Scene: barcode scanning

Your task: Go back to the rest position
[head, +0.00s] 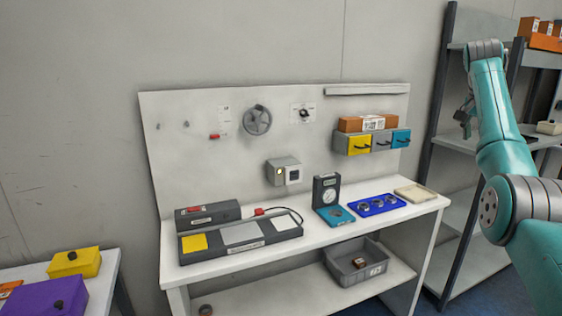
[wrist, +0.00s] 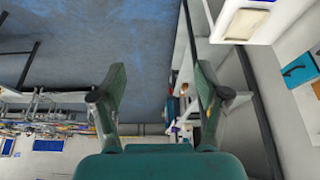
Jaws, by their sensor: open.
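My gripper (wrist: 160,95) shows in the wrist view with its two dark green fingers spread apart. It is open, with nothing between the fingers. In the head view my teal arm is raised at the right, in front of the grey shelf rack (head: 445,130). The gripper end is mostly hidden behind the arm there. It is well clear of the white workbench (head: 340,240) and the things on it.
The bench holds a scanner-like station (head: 240,235), a gauge stand (head: 327,195), a blue tray (head: 377,205) and a beige tray (head: 416,194). A grey bin (head: 340,262) sits on its lower shelf. A side table (head: 30,272) carries yellow (head: 75,262) and purple (head: 50,297) boxes.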

